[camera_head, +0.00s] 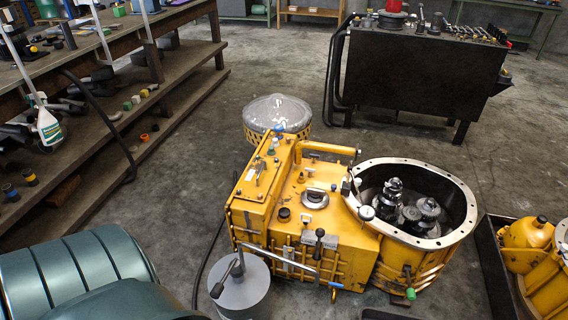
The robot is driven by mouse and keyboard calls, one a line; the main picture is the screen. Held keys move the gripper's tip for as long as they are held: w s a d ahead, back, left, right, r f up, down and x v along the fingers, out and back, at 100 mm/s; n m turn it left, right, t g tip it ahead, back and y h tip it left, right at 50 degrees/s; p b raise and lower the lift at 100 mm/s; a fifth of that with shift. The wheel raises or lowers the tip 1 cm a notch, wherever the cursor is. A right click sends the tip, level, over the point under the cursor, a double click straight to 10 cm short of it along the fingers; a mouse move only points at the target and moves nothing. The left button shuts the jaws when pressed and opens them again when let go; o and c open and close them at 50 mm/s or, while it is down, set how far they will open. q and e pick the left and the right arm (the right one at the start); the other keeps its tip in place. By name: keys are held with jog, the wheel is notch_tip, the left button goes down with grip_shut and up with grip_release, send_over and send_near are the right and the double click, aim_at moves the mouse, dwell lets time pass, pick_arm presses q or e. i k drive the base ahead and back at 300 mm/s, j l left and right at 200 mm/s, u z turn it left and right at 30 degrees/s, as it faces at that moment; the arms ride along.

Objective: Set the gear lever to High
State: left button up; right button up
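The yellow transmission (330,210) stands on the floor in the middle of the head view. A short lever with a black knob (319,234) stands nearly upright on its front side, beside a long metal bar. Another lever with a dark grip (218,290) leans to the lower left, over a grey cylinder (243,292) at the transmission's front left. I cannot tell which of these is the gear lever. No High marking can be read, so the lever's setting cannot be told. Neither of my grippers is in view.
An open round housing (463,205) with dark gears is at the transmission's right. A wooden shelf bench (150,120) stands left, a black cabinet (420,75) behind, and a black tray (487,250) at right. Green ribbed shapes fill the lower left.

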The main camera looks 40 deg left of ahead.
aim_at(320, 232)
jog(key=i+l+u, duration=0.15)
jog(key=u, duration=0.25)
jog(key=i+l+u, duration=0.15)
jog(key=l+u, duration=0.25)
jog(key=i+l+u, duration=0.1)
jog(key=l+u, duration=0.45)
jog(key=u, duration=0.2)
jog(key=i+l+u, duration=0.1)
jog(key=l+u, duration=0.4)
jog(key=l, duration=0.25)
